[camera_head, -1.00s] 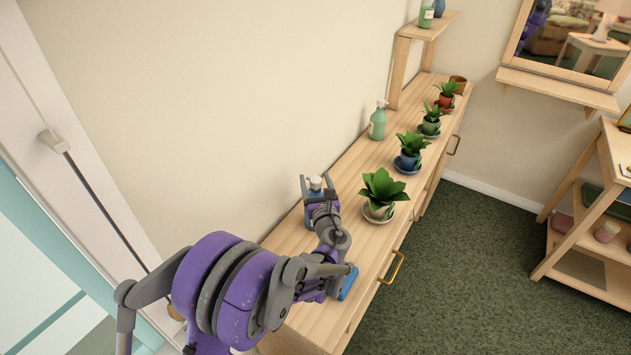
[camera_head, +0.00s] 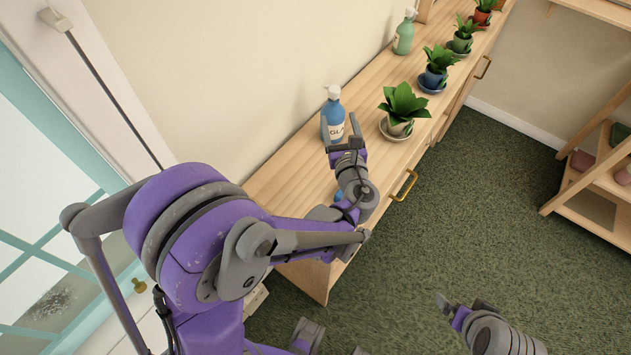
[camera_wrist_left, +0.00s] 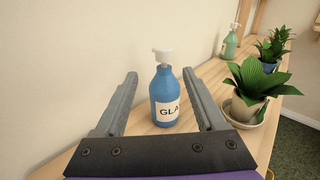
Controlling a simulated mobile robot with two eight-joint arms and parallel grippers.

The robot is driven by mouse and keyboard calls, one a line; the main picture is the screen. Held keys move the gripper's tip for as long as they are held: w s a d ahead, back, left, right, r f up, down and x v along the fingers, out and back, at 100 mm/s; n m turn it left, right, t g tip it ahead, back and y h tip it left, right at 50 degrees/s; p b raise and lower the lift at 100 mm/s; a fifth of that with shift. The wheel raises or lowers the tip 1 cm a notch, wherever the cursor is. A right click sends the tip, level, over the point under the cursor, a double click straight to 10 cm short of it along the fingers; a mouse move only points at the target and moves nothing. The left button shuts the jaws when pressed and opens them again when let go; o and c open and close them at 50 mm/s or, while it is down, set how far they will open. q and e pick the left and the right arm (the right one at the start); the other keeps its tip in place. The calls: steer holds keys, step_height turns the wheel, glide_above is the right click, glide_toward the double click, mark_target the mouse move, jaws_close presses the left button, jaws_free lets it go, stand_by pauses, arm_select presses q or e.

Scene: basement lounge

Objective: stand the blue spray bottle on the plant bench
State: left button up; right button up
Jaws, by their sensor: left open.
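The blue spray bottle (camera_head: 333,116) has a white pump head and a white label. It stands upright on the wooden plant bench (camera_head: 300,165), near the wall and left of the nearest potted plant. My left gripper (camera_head: 340,130) is open and empty, on the near side of the bottle. In the left wrist view the bottle (camera_wrist_left: 164,92) shows beyond and between the spread fingers (camera_wrist_left: 159,76), with no finger seen gripping it. My right gripper (camera_head: 462,305) is low over the carpet, away from the bench; its jaw opening is unclear.
Potted plants on saucers, the nearest in a pale pot (camera_head: 398,127), line the bench. A green bottle (camera_head: 404,36) stands farther back by the wall. A wooden shelf unit (camera_head: 600,175) is at right. Green carpet (camera_head: 470,200) lies clear between.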

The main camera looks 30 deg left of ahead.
arm_select(q)
steer(key=s+a+f+n+g+h, duration=0.2)
steer(key=s+n+g, duration=0.1)
steer(key=s+n, duration=0.35)
steer(key=s+a+f+n+g+h, duration=0.1)
steer(key=s+a+f+n+g, duration=0.15)
steer(key=s+n, duration=0.45)
steer(key=s+d+f+n+g+h, duration=0.3)
steer(key=s+d+n+h, duration=0.4)
steer(key=n, duration=0.7)
steer(key=s+d, duration=0.2)
steer(key=s, duration=0.2)
steer(key=shift+s+d+f+n, duration=0.15)
steer(key=shift+s+f+n, duration=0.15)
steer(key=shift+n, duration=0.05)
